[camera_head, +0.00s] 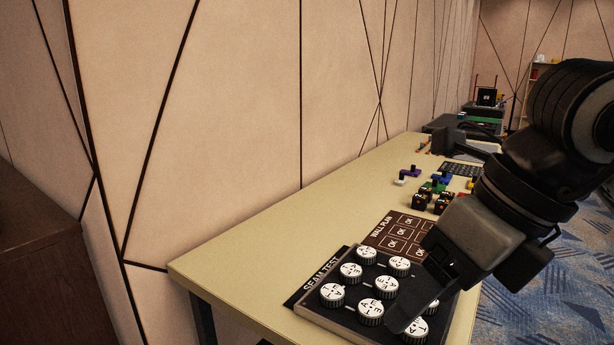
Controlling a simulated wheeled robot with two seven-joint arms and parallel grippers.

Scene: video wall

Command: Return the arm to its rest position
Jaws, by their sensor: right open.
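My right arm comes in from the right edge, with its black and grey right gripper (424,242) hanging over the near right part of the table (250,255). The jaws are open and I see nothing held between them. The lower finger hangs over the right side of the "SEAM TEST" board (312,318) and hides part of it. I cannot tell whether it touches the board. My left arm and left gripper are not in view.
Several white-topped round knobs (332,294) sit on the board. A brown "WALL PLAN" card (394,234) lies behind it, then small coloured blocks (440,180). A panelled wall (235,110) lines the table's left side. A dark brown cabinet (40,265) stands at left. Blue carpet (545,310) lies right.

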